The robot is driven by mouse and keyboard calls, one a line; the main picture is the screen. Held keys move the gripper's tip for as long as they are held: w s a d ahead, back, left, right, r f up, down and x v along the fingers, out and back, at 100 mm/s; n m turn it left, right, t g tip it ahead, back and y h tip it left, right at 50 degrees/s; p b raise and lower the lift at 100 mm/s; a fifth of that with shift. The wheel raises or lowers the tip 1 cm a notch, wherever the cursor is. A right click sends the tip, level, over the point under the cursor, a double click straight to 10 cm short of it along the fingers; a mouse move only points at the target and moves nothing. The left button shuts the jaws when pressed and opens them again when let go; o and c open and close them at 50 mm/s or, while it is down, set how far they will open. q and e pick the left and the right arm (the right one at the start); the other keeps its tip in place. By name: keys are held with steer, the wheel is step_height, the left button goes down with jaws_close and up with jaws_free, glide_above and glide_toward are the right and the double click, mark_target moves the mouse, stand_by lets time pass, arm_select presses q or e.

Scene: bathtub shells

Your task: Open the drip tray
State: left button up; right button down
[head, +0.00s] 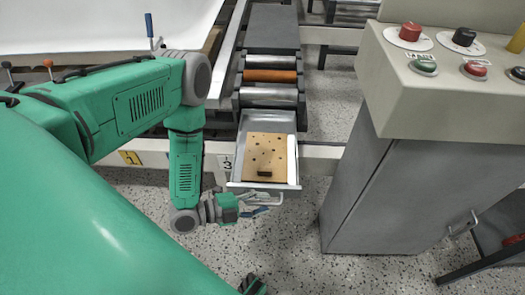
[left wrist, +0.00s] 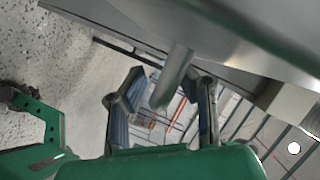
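The drip tray (head: 236,166) is a grey metal drawer standing well out from the machine, below the rollers. Inside it lie a tan plate with holes (head: 262,150) and a small dark block (head: 265,174). Its bar handle (head: 272,195) is on the front edge and also shows in the left wrist view (left wrist: 173,76). My left gripper (head: 259,208) is at the handle. In the left wrist view its two blue fingers (left wrist: 165,108) stand apart, with the handle bar between them. Gaps show on both sides, so I see no grip.
A grey control cabinet (head: 385,195) with several coloured buttons stands close to the right of the tray. Rollers (head: 270,77) lie behind it. A white tub shell (head: 100,25) is at the upper left. Speckled floor in front of the tray is clear.

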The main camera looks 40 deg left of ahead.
stand_by(0.3)
arm_select(q)
steer(key=v, duration=1.2)
steer(key=shift+f, duration=0.1)
steer(key=w+d+f+n+g+y, duration=0.2)
steer(key=d+f+n+g+y, duration=0.15)
steer(key=n, duration=0.25)
steer(key=s+a+r+n+g+y, duration=0.25)
steer(key=s+n+g+y, duration=0.35)
steer(key=s+n+g, duration=0.5)
step_height(320, 180, up, 7)
steer(key=w+n+t+p, duration=0.1)
steer(key=w+t+p, duration=0.2)
steer(key=p, duration=0.2)
steer(key=shift+d+n, duration=0.3)
steer(key=shift+d, duration=0.2)
